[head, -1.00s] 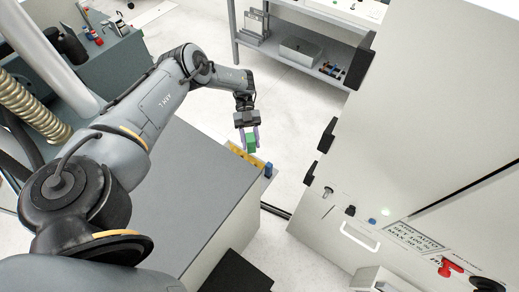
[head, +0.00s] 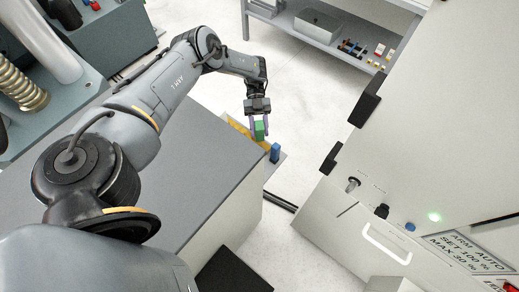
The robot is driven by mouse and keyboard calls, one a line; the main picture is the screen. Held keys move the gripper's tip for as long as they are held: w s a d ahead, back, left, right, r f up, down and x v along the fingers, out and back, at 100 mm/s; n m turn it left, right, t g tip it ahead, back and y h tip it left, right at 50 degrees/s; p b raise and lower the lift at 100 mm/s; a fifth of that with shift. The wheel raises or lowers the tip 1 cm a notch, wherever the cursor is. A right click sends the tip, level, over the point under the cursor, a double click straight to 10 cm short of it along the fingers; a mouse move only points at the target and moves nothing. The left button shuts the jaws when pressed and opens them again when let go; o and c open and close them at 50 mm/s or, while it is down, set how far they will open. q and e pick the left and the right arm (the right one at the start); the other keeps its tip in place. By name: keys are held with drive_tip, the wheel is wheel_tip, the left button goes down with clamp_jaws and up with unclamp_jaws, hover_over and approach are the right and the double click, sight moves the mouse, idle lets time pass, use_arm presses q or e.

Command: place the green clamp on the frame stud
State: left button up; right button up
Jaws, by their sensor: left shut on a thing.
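The clamp is over the right end of a yellow holder (head: 239,127) at the far edge of the grey bench. I cannot tell whether the clamp touches the holder. A blue block (head: 275,152) stands just to the right of the clamp. The frame stud cannot be picked out for sure; a short metal knob (head: 353,184) sticks out from the pale machine at right. My right gripper is not in view.
The grey bench top (head: 195,160) is clear. The large pale machine (head: 440,130) with black hinges, a white handle and a green light fills the right side. A grey shelf (head: 350,48) with a metal box stands at the back. Open floor lies between.

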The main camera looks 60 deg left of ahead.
sight(259, 139)
use_arm(q)
wheel_tip(259, 139, down, 8)
drive_tip(key=b, duration=0.7)
drive_tip(key=shift+r, duration=0.2)
wheel_tip(259, 139, down, 2)
drive_tip(key=shift+b, duration=0.85)
drive_tip(key=shift+c, duration=0.5)
drive_tip(key=shift+f+b, duration=0.35)
drive_tip(key=shift+r, duration=0.1)
drive_tip(key=o, duration=1.2)
drive_tip(key=shift+c, duration=0.2)
